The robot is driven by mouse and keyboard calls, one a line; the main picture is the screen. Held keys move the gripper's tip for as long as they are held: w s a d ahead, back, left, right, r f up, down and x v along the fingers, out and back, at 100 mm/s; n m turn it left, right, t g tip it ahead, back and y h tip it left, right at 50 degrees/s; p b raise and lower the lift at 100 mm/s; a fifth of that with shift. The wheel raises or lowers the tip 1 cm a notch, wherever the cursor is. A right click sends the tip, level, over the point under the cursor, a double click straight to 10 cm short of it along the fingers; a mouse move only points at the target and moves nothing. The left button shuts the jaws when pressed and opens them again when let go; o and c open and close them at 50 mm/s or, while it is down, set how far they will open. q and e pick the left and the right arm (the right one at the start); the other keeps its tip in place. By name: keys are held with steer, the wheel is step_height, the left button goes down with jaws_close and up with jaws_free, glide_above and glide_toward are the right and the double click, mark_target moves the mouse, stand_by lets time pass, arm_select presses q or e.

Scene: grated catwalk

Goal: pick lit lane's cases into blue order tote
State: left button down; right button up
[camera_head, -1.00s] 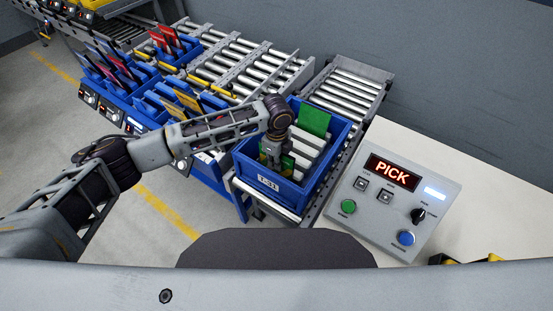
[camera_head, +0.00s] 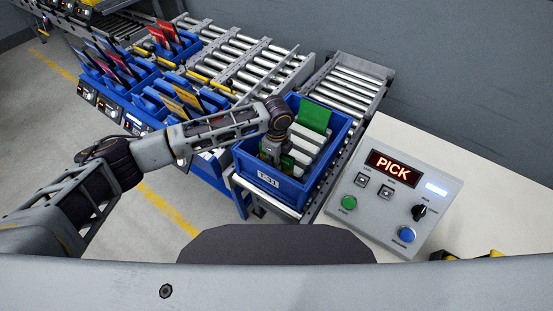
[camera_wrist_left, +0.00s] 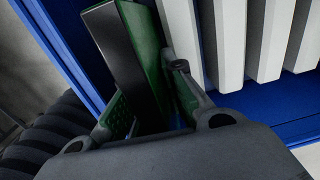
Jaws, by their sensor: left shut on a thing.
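The blue order tote (camera_head: 244,155), labelled T-31, stands on a roller conveyor in the head view, with white dividers (camera_head: 303,147) inside. My left gripper (camera_head: 273,157) reaches down into its left part. In the left wrist view my left gripper (camera_wrist_left: 148,88) is shut on a thin green case (camera_wrist_left: 143,35) with a dark face, beside the white dividers and inside the blue wall. The held case's lower end is hidden by the gripper. Another green case (camera_head: 314,116) stands in a slot at the tote's far side.
Blue lane bins with red cases (camera_head: 168,38), yellow cases (camera_head: 188,98) and others stand at the left. A control panel (camera_head: 392,205) reading PICK sits on the pale counter (camera_head: 480,215) right of the tote. Empty rollers (camera_head: 347,87) lie behind the tote.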

stand_by(0.3)
arm_select(q)
steer(key=c, duration=1.4)
jaws_free()
steer(key=o, duration=0.4)
steer(key=shift+r, duration=0.15)
steer(key=shift+r+p, duration=3.9)
steer(key=shift+p, duration=0.15)
steer(key=shift+w, duration=0.1)
